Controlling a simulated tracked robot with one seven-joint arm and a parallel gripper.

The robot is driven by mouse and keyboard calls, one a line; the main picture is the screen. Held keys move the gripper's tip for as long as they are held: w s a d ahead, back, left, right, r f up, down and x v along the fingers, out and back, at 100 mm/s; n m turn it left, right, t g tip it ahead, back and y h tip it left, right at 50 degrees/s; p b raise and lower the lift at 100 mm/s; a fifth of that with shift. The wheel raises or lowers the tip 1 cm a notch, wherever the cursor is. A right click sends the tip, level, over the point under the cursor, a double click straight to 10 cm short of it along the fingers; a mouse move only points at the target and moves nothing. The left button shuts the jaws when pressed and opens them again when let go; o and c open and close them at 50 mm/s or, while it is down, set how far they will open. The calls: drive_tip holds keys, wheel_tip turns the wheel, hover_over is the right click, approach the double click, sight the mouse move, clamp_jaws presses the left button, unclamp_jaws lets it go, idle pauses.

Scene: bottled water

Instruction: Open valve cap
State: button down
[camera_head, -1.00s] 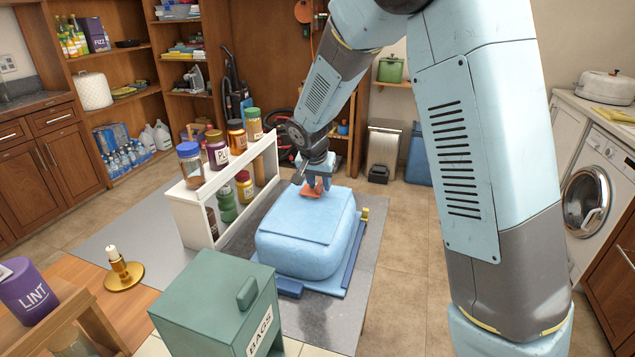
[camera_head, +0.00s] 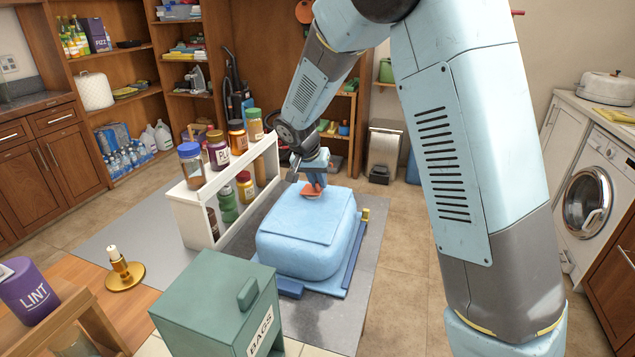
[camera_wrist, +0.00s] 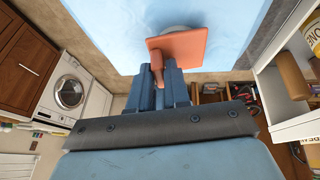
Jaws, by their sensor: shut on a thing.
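The valve cap is a small orange flap (camera_head: 311,194) on top of the pale blue water container (camera_head: 300,254). In the wrist view the cap (camera_wrist: 185,47) is a flat orange square with an upright tab, and part of a grey round rim (camera_wrist: 174,29) shows behind its far edge. My gripper (camera_head: 314,184) is over the cap, pointing down. In the wrist view my gripper's blue fingers (camera_wrist: 158,77) are shut on the cap's tab. How far the cap stands off the container is hard to tell.
A white rack (camera_head: 190,212) with several jars stands close on the left of the container. A green bags box (camera_head: 215,305) is in front. Shelves line the back wall. A washing machine (camera_head: 592,200) is on the right. The floor right of the container is clear.

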sight(309, 189)
drive_tip(key=a+h, duration=0.1)
drive_tip(key=r+g+h, duration=0.1)
drive_tip(key=h, duration=0.1)
drive_tip(key=w+a+n+h, duration=0.1)
drive_tip(key=h, duration=0.1)
drive_tip(key=shift+a+r, duration=0.25)
drive_tip(key=shift+a, duration=0.1)
drive_tip(key=a+h, duration=0.1)
drive_tip(key=g+h, duration=0.1)
drive_tip(key=h, duration=0.1)
drive_tip(key=shift+w+a+r+n, duration=0.15)
drive_tip(key=shift+w+a+n, duration=0.15)
drive_tip(key=shift+a+n, duration=0.1)
drive_tip(key=shift+w+a+n+g+h, duration=0.2)
drive_tip(key=shift+a+h, duration=0.15)
drive_tip(key=shift+h, duration=0.35)
drive_tip(key=shift+w+a+n+g+h, duration=0.1)
drive_tip(key=shift+a+n+h, duration=0.2)
drive_tip(key=shift+h, duration=0.4)
drive_tip(key=c, duration=1.2)
unclamp_jaws()
drive_tip(key=shift+o, duration=0.2)
